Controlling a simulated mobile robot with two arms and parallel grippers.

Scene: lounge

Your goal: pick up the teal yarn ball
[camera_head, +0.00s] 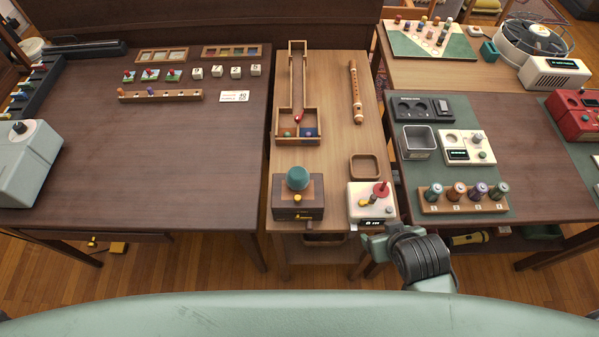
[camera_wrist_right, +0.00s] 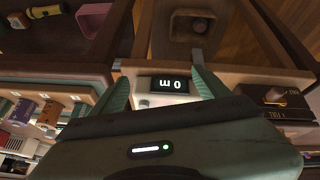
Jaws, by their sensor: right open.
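The teal yarn ball (camera_head: 298,178) sits on top of a small dark wooden box (camera_head: 298,211) at the front left of the middle table. I cannot make out the ball in the right wrist view. My right gripper (camera_head: 368,240) is open and empty, low at the front edge of that table, to the right of the ball and apart from it. In the right wrist view, its two fingers (camera_wrist_right: 163,82) stand apart with a white device's lit display (camera_wrist_right: 181,84) seen between them. My left gripper is not in view.
The white device (camera_head: 360,203) with a red knob stands right of the wooden box. Behind are an empty square tray (camera_head: 365,167), a wooden ramp box (camera_head: 297,141) and a flute (camera_head: 356,92). A rack of thread spools (camera_head: 463,199) stands on the right table.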

